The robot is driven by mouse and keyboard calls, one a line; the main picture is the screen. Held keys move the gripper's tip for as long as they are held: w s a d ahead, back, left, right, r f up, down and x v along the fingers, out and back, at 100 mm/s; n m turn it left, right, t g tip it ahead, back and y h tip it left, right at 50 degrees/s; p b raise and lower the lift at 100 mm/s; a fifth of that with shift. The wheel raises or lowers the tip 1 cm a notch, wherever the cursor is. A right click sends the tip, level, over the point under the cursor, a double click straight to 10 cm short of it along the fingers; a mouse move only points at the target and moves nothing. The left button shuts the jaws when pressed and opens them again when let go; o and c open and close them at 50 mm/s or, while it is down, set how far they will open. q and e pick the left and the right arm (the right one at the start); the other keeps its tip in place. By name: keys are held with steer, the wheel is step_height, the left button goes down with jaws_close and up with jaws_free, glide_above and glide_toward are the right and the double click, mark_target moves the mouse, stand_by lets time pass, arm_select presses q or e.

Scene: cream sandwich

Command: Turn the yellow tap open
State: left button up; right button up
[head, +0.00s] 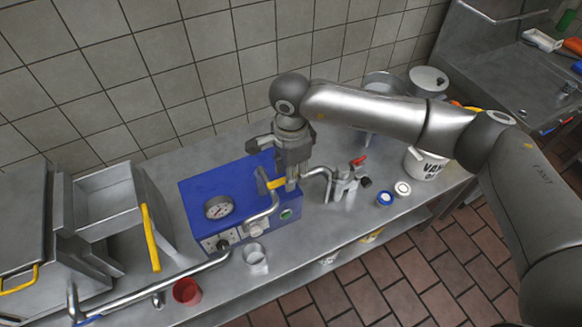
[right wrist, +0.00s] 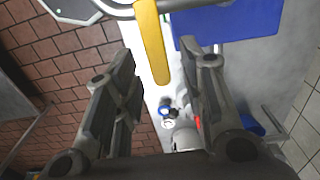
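The yellow tap lever (head: 277,183) sits on a metal pipe at the front right of a blue box (head: 200,192) with a round gauge. My right gripper (head: 290,182) points down at the lever, its fingers partly covering it. In the right wrist view, the yellow lever (right wrist: 152,40) reaches into the space between the two spread fingers of my right gripper (right wrist: 170,62). The gripper is open, with gaps showing on both sides of the lever. My left gripper is not in view.
A clear cup (head: 255,258) and a red cup (head: 187,291) stand in front of the blue box. A metal dispenser with a red handle (head: 358,161) stands close to its right. A white bucket (head: 425,165) and a fryer with a yellow handle (head: 150,238) flank the counter.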

steer(key=shift+c, duration=0.4)
jaws_close()
steer(key=shift+s+d+f+m+b, duration=0.1)
steer(key=shift+s+f+m+b, duration=0.1)
steer(key=shift+m+b, duration=0.55)
steer(key=s+a+m+b, duration=0.2)
steer(key=s+m+b, duration=0.3)
steer(key=m+b, duration=1)
steer(key=shift+s+r+b, duration=0.2)
steer(key=shift+s+b, duration=0.15)
steer(key=shift+b, duration=1.85)
